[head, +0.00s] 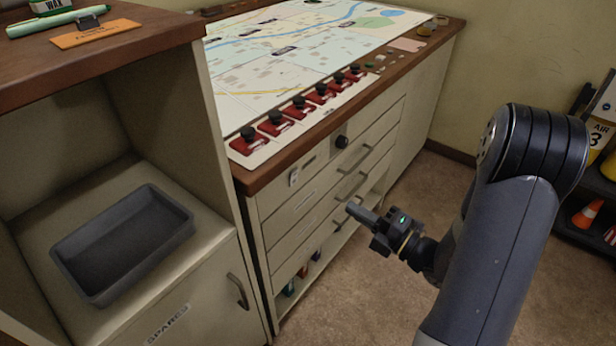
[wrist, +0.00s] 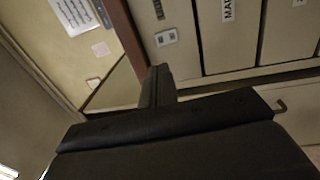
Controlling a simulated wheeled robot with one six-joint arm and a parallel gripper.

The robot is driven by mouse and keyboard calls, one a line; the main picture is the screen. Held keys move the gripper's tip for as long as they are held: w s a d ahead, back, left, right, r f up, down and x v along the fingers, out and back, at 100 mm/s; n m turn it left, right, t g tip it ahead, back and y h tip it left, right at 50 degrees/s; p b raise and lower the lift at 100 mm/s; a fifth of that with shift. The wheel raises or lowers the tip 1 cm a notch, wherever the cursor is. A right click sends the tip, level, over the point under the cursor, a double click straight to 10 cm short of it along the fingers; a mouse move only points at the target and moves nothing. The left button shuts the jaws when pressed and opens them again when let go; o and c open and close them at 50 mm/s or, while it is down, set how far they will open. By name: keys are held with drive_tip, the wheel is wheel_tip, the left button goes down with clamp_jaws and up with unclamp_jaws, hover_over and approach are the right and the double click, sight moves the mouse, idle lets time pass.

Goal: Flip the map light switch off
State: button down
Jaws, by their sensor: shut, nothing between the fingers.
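A small pale switch plate (head: 294,177) is on the cream front of the map cabinet, below the wooden edge at its left end. It is too small to tell which way its lever points. My gripper (head: 350,207) is shut and empty in front of the drawers, to the right of and lower than the plate, and apart from it. In the wrist view my shut fingers (wrist: 158,82) point toward a cream front with a small pale plate (wrist: 165,38); I cannot tell if this is the same switch.
A black knob (head: 342,141) and drawer handles (head: 352,187) stick out of the cabinet front. Red bases with black knobs (head: 299,107) line the map's edge. A grey tray (head: 121,243) sits in the left cubby. Carpet (head: 345,290) lies clear before the drawers.

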sight(296, 173)
drive_tip(key=b+x, duration=0.2)
drive_tip(key=x, duration=1.1)
drive_tip(key=shift+w+a, duration=0.1)
drive_tip(key=shift+a, duration=0.2)
drive_tip(key=shift+w+a+r, duration=0.1)
drive_tip(key=shift+w+a, duration=0.05)
drive_tip(key=shift+a, duration=0.05)
